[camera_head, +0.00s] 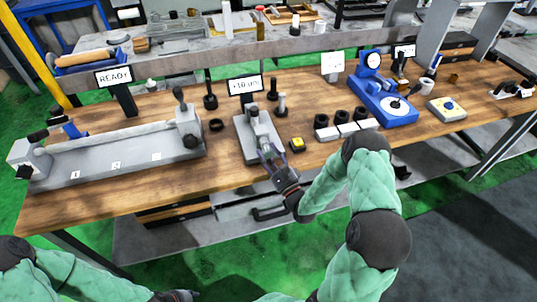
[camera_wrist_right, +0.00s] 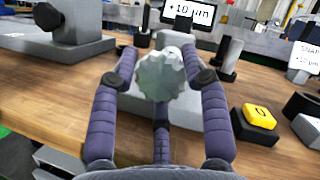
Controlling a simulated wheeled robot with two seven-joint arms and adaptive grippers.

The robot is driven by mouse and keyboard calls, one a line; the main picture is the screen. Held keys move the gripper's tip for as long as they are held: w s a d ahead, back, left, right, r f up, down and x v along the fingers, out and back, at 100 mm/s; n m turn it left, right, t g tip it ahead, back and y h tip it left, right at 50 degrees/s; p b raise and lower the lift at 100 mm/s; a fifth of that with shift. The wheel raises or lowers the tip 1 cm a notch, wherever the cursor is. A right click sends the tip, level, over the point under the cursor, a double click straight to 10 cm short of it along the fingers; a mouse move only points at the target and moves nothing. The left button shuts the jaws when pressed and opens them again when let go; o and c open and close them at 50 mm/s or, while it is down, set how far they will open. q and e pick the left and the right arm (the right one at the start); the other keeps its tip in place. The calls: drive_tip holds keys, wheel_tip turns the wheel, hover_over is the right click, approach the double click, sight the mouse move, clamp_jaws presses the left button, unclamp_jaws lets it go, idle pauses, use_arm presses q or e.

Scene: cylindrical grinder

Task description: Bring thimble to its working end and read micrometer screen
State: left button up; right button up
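The thimble (camera_wrist_right: 162,76), a pale grey ribbed knob, faces the camera in the middle of the right wrist view. It sits on the end of the micrometer on a grey block (camera_head: 250,146) in the head view. My right gripper (camera_head: 268,156) is at the near end of this block. In the wrist view my right gripper's purple fingers (camera_wrist_right: 160,72) stand open on both sides of the thimble, with visible gaps. The micrometer screen (camera_head: 244,86) behind it reads "+10 µm"; it also shows in the wrist view (camera_wrist_right: 190,12). My left gripper (camera_head: 176,296) is only partly visible at the bottom edge.
A yellow button (camera_head: 297,144) lies just right of the micrometer block. A long grey fixture (camera_head: 115,155) with a "READY" screen (camera_head: 114,76) stands at left. White blocks with black rings (camera_head: 345,130) and a blue gauge stand (camera_head: 384,100) are at right. Bare wood lies in front.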

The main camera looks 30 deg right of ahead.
drive_tip(key=shift+o, duration=1.3)
drive_tip(key=shift+r, duration=0.1)
drive_tip(key=shift+s, duration=0.1)
drive_tip(key=v, duration=1.2)
